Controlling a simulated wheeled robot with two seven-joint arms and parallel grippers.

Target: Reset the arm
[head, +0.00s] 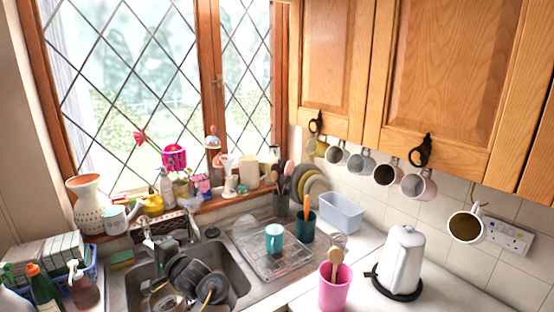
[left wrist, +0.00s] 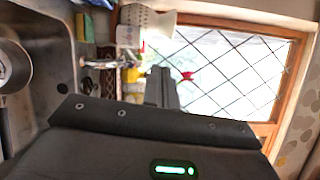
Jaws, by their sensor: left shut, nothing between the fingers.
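My left gripper (head: 166,246) is dark and small in the head view, above the sink by the tap. Its closed fingers (left wrist: 162,86) show in the left wrist view, pointing towards the window side, with nothing between them. The dark gripper body with a green light fills the lower part of that view. Dark pans in the sink make its outline in the head view hard to separate. My right gripper is in neither view.
The sink (head: 236,271) holds dark pans (head: 190,273). The tap (head: 147,233) stands behind it; a white vase (head: 87,203) is on the sill. A drying rack (head: 272,262) with a teal mug (head: 274,238), a pink pot (head: 335,289) and a white kettle (head: 401,262) stand to the right.

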